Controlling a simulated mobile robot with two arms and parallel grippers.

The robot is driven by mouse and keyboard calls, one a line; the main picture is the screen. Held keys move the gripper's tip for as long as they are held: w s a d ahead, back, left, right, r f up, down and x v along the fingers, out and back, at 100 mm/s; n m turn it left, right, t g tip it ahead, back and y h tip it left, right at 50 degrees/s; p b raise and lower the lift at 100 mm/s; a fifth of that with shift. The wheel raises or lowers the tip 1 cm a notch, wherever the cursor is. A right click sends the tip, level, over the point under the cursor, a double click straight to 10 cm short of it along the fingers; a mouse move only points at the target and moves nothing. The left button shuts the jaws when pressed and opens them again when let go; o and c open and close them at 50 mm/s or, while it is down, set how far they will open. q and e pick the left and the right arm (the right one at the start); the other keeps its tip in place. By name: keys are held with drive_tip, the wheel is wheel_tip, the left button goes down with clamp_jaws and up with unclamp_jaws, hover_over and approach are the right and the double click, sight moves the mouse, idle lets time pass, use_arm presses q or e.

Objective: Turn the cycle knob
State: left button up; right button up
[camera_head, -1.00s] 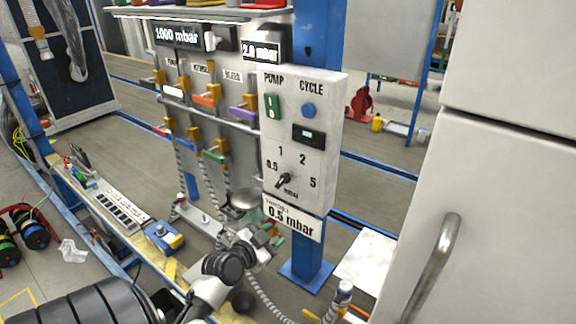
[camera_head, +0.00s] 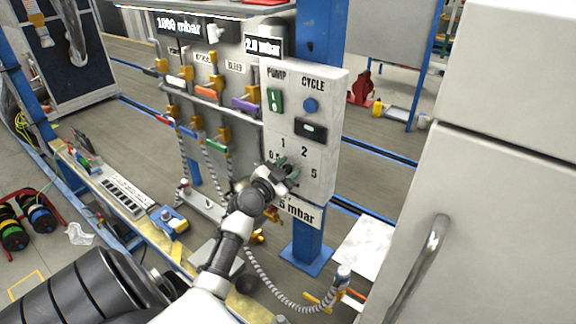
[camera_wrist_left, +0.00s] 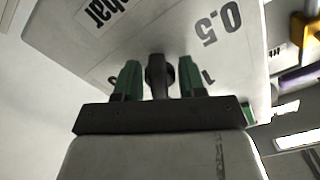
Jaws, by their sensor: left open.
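The control panel (camera_head: 318,140) is a pale box with PUMP and CYCLE labels and a dial numbered 0.5, 1, 2, 5. In the head view my left gripper (camera_head: 285,168) is in front of the dial and hides its black knob. In the left wrist view the knob (camera_wrist_left: 158,74) stands between the two green-tipped fingers of my left gripper (camera_wrist_left: 160,80). The fingers are open, with a small gap on each side of the knob. The panel face (camera_wrist_left: 150,30) is just beyond the fingertips. My right gripper does not show.
A blue post (camera_head: 308,240) stands behind the panel. Valves with coloured handles (camera_head: 205,91) and hoses are to the panel's left. A large white cabinet with a handle (camera_head: 425,260) fills the right side. A bench (camera_head: 150,225) with tools runs along the lower left.

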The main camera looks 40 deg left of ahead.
use_arm(q)
drive_tip(key=shift+w, duration=0.3)
drive_tip(key=c, duration=0.6)
